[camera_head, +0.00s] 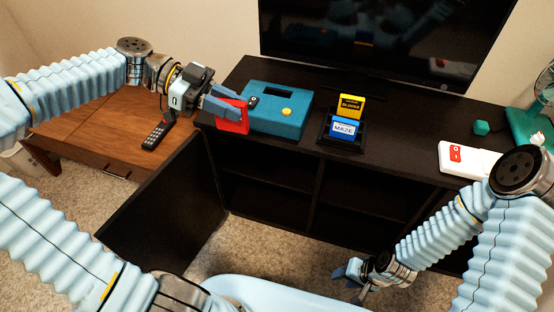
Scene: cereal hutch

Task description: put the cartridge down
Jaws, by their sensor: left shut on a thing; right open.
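My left gripper (236,106) is shut on a red cartridge (231,126). It holds the cartridge at the left end of the teal console (291,122), over the left part of the black cabinet top. I cannot tell whether the cartridge touches the cabinet or the console. The console has a dark slot on top and a yellow button. A black rack (342,148) right of it holds a yellow cartridge (350,105) and a blue cartridge (343,128) marked MAZE. My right gripper (357,281) is open and empty, low in front of the cabinet.
A television (385,35) stands at the back. A remote (157,135) lies on the wooden table (95,130) at left. A white and red item (463,154), a small green block (481,128) and a green fan (535,125) are at right. A cabinet door (165,200) hangs open.

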